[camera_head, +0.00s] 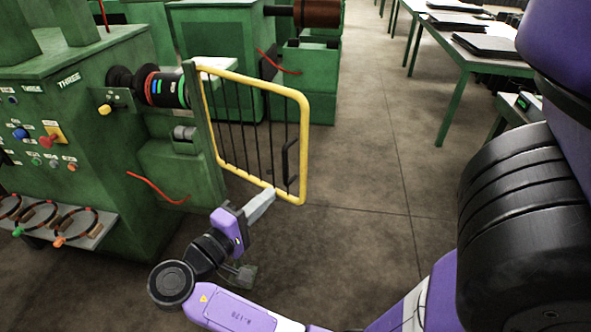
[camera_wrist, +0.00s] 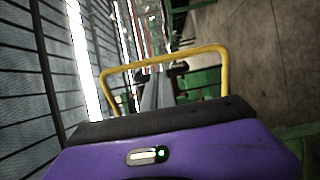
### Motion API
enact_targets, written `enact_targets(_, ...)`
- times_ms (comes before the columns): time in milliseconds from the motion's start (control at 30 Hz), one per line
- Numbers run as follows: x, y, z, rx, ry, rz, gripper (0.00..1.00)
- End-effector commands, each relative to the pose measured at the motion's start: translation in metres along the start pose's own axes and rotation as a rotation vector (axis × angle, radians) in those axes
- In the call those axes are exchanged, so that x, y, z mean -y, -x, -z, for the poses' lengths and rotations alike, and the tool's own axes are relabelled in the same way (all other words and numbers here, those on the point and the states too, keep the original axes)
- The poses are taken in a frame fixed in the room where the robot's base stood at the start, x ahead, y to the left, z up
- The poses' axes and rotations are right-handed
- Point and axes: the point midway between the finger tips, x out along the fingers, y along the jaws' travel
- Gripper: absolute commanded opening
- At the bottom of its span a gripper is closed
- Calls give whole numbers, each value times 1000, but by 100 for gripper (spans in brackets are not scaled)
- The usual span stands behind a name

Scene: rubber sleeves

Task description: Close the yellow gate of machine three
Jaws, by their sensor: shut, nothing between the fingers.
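The yellow gate (camera_head: 306,130) of the green machine marked THREE (camera_head: 68,84) stands swung out from the machine in the head view. It has a yellow frame, thin dark bars and a black handle (camera_head: 290,162) near its free edge. My gripper (camera_head: 268,194) is shut and empty, its fingertips at the gate's lower rail near the free corner. I cannot tell whether they touch it. In the wrist view the gate's yellow frame (camera_wrist: 225,72) shows beyond my shut fingers (camera_wrist: 150,92).
A shelf (camera_head: 90,232) with dark rings stands at the machine's left front. Another green machine (camera_head: 235,95) is behind the gate. Green-legged tables (camera_head: 470,65) with dark flat items stand at the upper right. The floor (camera_head: 375,150) right of the gate is clear.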

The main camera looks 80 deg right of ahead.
Motion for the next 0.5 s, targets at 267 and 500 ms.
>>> enact_targets(267,-1,-56,-1,2,2,1,0)
enact_targets(500,-1,-97,0,1,0,2,0)
